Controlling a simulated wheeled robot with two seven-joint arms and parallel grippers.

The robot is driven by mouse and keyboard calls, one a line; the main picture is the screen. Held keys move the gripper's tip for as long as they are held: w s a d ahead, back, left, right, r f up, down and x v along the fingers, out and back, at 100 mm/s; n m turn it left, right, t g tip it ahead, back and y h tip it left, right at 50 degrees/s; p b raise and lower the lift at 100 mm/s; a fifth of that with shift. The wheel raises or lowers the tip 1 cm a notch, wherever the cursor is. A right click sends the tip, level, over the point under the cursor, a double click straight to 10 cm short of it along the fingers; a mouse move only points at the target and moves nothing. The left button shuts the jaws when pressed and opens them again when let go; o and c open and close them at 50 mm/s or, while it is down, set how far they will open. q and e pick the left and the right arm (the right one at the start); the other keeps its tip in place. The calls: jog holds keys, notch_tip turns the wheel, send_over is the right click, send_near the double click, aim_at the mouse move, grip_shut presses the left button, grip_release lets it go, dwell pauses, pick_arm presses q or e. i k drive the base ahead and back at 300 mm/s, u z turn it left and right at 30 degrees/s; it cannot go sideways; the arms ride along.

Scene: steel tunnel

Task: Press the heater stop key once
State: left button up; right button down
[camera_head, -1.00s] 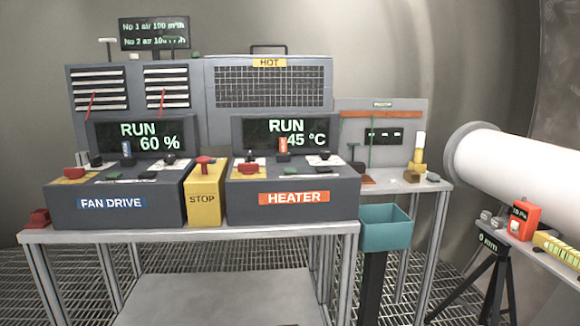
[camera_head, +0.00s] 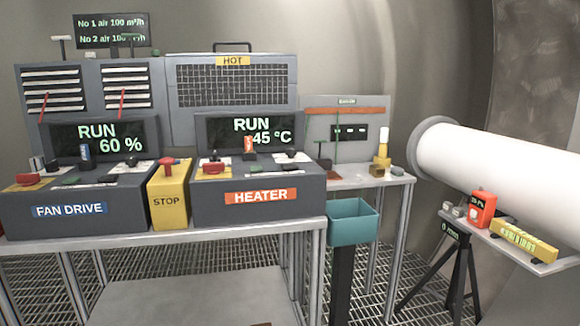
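The heater box (camera_head: 258,200), dark grey with an orange HEATER label (camera_head: 261,196), stands on the bench in the middle of the head view. Its screen (camera_head: 252,134) reads RUN and 45 °C. On its top are a red button (camera_head: 214,168) on a yellow plate, an orange-tagged part (camera_head: 248,145), a black knob (camera_head: 291,155) and small flat keys, one greenish (camera_head: 262,168). The key markings are too small to read, so I cannot tell which is the stop key. Neither gripper shows.
Left of the heater stand a yellow STOP box (camera_head: 168,198) with a red button and the fan drive box (camera_head: 70,208). A teal bin (camera_head: 353,224) stands at the bench's right. A white pipe (camera_head: 500,170) and a side shelf (camera_head: 540,262) are further right.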

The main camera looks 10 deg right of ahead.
aim_at(288, 167)
jog(key=k, duration=0.65)
jog(key=u, duration=0.6)
jog(key=i, duration=1.75)
jog(key=z, duration=0.7)
